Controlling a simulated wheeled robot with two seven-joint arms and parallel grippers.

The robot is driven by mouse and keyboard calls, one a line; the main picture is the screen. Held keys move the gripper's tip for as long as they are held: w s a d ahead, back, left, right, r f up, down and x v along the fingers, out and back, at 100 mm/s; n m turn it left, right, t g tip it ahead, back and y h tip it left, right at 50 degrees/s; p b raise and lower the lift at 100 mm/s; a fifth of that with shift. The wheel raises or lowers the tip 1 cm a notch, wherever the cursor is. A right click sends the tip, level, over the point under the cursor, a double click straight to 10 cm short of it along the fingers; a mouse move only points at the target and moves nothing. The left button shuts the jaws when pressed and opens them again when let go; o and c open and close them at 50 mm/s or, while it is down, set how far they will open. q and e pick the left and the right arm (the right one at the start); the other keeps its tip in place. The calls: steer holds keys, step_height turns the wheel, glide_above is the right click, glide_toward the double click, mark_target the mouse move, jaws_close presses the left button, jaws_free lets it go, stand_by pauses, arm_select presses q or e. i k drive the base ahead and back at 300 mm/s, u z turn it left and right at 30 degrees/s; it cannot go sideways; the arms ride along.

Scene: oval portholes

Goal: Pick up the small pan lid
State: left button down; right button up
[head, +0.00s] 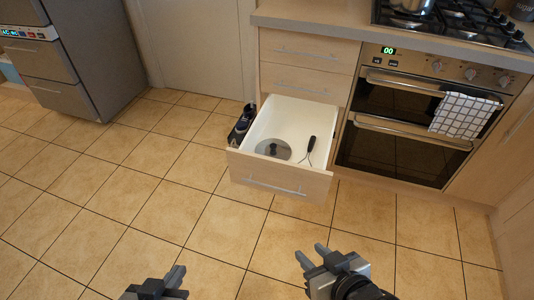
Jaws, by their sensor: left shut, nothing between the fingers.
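The small pan lid (262,154), a round greyish disc with a dark knob, lies inside the open white drawer (292,112), towards its front left. My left gripper (182,280) is at the bottom edge of the head view, left of and nearer than the drawer. It is shut and empty. My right gripper (309,251) is below the drawer front in the picture, with its two fingers apart and nothing between them. Neither gripper touches the lid.
A black-handled utensil (311,145) lies right of the lid in the drawer. The wooden drawer front (275,178) stands out over the tiled floor. An oven (400,125) with a checked towel (463,113) is right. The floor in front is clear.

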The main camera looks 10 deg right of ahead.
mark_target(275, 148)
steer(key=k, duration=0.15)
steer(key=z, duration=0.9)
steer(key=i, duration=0.2)
steer(key=u, duration=0.95)
steer(key=i, duration=1.3)
steer(key=u, duration=0.3)
